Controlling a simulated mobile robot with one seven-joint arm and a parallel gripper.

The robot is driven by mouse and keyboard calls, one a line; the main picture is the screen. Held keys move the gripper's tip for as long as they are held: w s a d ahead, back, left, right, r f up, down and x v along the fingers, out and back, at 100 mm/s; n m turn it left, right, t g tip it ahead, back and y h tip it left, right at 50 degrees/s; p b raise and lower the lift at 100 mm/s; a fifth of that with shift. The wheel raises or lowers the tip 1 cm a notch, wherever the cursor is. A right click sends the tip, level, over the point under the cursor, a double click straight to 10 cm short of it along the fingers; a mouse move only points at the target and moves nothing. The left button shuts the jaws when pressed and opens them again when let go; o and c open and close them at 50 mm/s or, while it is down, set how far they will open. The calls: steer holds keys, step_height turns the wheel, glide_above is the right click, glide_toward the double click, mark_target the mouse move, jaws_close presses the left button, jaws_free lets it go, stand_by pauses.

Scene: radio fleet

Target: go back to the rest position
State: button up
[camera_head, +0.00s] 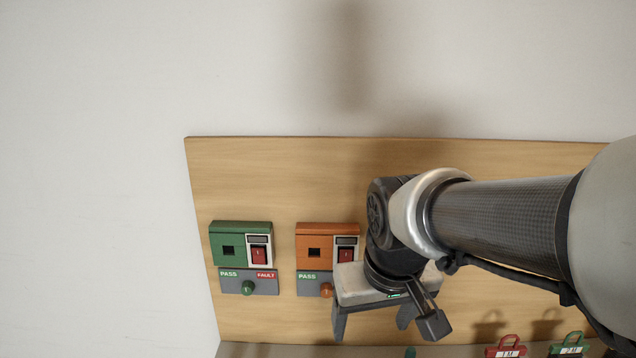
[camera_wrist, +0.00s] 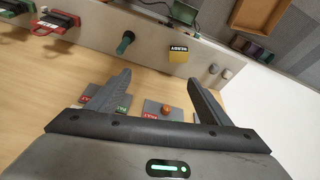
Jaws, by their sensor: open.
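My gripper (camera_head: 372,322) hangs from my arm over the wooden board (camera_head: 270,165), just right of and partly over the orange unit (camera_head: 312,240). In the wrist view its two fingers (camera_wrist: 160,90) are spread apart with nothing between them. The green unit (camera_head: 240,238) stands to the left of the orange one. Each unit has a red rocker switch and a PASS label plate below. A green knob (camera_head: 248,287) and an orange knob (camera_head: 326,290) sit on the plates. The orange unit's FAULT side is hidden by my gripper.
A red-handled item (camera_head: 506,347) and a green-handled item (camera_head: 569,344) are at the lower right, below my arm. The wrist view shows a teal handle (camera_wrist: 125,43), a yellow block (camera_wrist: 178,56) and a brown tray (camera_wrist: 262,12). The pale surface left of the board is clear.

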steer(key=s+d+r+m+t, duration=0.2)
steer(key=s+d+r, duration=0.25)
steer(key=s, duration=0.35)
step_height(320, 180, up, 15)
steer(key=d+p, duration=0.1)
steer(key=p, duration=1.4)
steer(key=shift+f, duration=0.2)
steer(key=shift+w, duration=0.1)
